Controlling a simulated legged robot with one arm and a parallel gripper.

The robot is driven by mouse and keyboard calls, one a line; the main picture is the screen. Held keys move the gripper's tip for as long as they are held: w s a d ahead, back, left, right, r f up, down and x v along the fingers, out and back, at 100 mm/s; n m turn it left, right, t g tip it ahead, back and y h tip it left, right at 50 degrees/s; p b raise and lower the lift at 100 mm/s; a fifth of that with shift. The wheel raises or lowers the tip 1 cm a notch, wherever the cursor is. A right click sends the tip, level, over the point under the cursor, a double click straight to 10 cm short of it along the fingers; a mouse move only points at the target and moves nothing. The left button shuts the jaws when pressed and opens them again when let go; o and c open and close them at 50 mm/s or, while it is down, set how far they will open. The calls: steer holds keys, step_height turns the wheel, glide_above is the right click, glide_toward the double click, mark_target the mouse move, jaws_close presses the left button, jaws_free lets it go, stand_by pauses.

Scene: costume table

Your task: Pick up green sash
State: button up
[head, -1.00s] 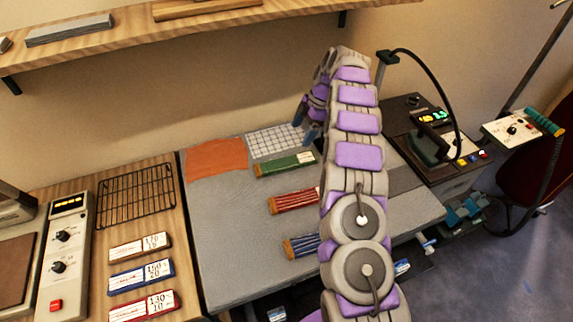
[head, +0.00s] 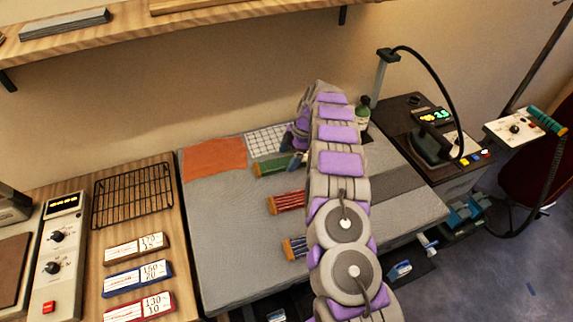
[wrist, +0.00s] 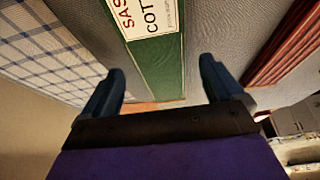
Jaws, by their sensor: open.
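The green sash (head: 270,167) lies folded flat on the grey table mat, below the white grid cloth. In the wrist view the green sash (wrist: 158,75) carries a white label and runs between my two fingers. My gripper (head: 294,160) is at the sash's right end, which my gripper and arm partly hide. In the wrist view my gripper (wrist: 160,88) is open, one finger on each side of the sash. I cannot tell how far the fingertips are above the mat.
A red sash (head: 287,202) and a blue sash (head: 294,248) lie nearer on the grey mat (head: 225,240). A white grid cloth (head: 268,140) and an orange cloth (head: 215,158) lie behind. A green bottle (head: 363,111) stands right of my arm, near the iron (head: 433,147). A shelf (head: 180,32) overhangs.

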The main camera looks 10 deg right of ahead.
steer(key=shift+x, duration=0.75)
steer(key=shift+r, duration=0.1)
steer(key=c, duration=1.2)
steer(key=shift+o, duration=0.2)
